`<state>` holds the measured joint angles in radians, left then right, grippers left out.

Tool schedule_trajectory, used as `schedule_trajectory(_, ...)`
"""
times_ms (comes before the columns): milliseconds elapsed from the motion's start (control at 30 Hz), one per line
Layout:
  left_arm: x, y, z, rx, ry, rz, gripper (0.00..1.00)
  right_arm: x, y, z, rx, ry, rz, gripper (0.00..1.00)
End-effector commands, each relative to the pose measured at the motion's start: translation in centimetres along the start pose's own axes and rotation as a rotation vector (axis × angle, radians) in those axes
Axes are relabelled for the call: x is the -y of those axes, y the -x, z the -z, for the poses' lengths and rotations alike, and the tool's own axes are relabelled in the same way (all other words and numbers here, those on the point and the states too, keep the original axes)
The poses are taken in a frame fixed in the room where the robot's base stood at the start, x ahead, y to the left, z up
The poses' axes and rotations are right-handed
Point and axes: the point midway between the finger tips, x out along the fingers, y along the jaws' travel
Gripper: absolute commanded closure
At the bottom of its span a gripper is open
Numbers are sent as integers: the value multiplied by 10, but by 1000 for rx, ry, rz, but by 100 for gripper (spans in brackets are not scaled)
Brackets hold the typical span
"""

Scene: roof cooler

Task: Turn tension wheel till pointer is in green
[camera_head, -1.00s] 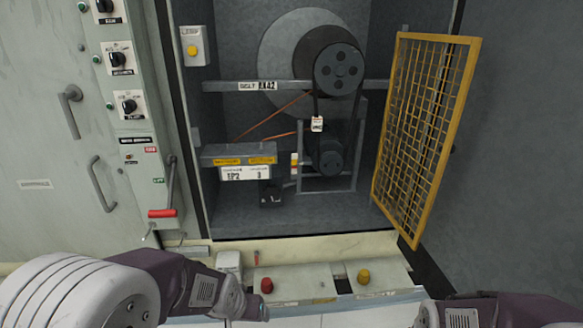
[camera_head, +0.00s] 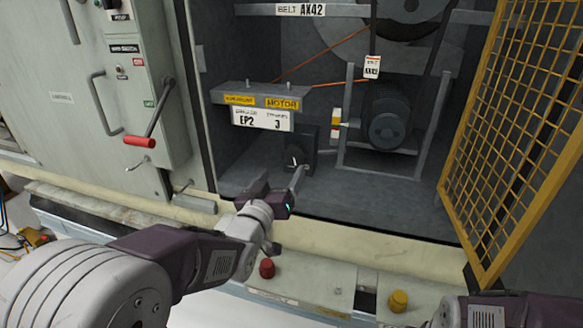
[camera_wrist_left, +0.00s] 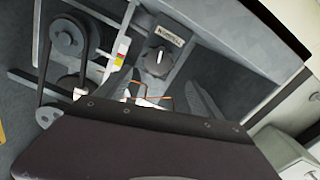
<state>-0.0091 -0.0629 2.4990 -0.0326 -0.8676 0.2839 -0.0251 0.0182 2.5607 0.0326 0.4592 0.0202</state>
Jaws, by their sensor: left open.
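The tension wheel, a small dark knob (camera_head: 296,161) on a dark box, sits low in the cabinet, partly behind a finger of my left gripper. In the left wrist view the knob (camera_wrist_left: 157,62) shows a light mark on its face, beneath a label plate. A coloured strip (camera_head: 336,122) with yellow and red stands right of it; in the wrist view the strip (camera_wrist_left: 120,52) also shows some green. I cannot make out the pointer's place on it. My left gripper (camera_head: 279,183) is open and empty, in front of and just below the knob. My right gripper is out of view.
A yellow mesh door (camera_head: 515,140) stands open at right. A grey bar with the MOTOR label (camera_head: 282,104) runs above the knob. A motor pulley (camera_head: 388,130) is to the right.

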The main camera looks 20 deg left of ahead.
Motion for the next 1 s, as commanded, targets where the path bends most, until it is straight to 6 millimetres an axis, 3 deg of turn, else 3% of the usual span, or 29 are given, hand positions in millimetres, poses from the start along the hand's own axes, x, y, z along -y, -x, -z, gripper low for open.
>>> schedule_trajectory(133,0,-14,1,2,0,0,23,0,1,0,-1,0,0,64)
schedule_trajectory(500,0,-83,0,3,-1,1,23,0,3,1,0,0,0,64)
schedule_trajectory(833,0,-91,1,2,0,0,23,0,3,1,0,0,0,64)
schedule_trajectory(867,0,-91,1,2,0,0,26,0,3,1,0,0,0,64)
schedule_trajectory(1000,0,-91,1,2,0,0,65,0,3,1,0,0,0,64)
